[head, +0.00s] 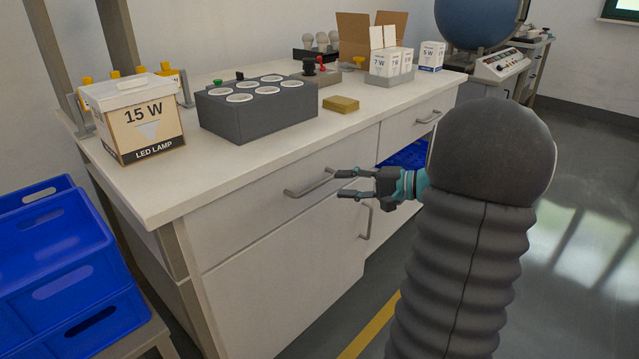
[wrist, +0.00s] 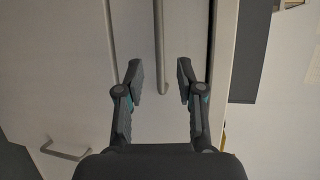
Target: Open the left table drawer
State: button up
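The left table drawer (head: 258,208) is a pale front under the worktop and looks shut. Its grey bar handle (head: 310,184) runs along the front; in the wrist view the handle (wrist: 159,45) hangs from the top edge to between the fingers. My gripper (head: 339,183) is at the right end of the handle in the head view. In the wrist view my gripper (wrist: 160,80) has its fingers apart, one on each side of the bar's end, with gaps on both sides. It is open and holds nothing.
Below the drawer is a cabinet door with an upright handle (head: 367,222). A right drawer handle (head: 429,118) and a blue crate (head: 408,154) are farther right. Blue crates (head: 62,262) stand at the left. The worktop carries a lamp box (head: 135,118) and a grey socket block (head: 255,112).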

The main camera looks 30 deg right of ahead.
aim_at(322, 184)
jog(key=x, duration=0.7)
jog(key=shift+c, duration=0.2)
grip_shut()
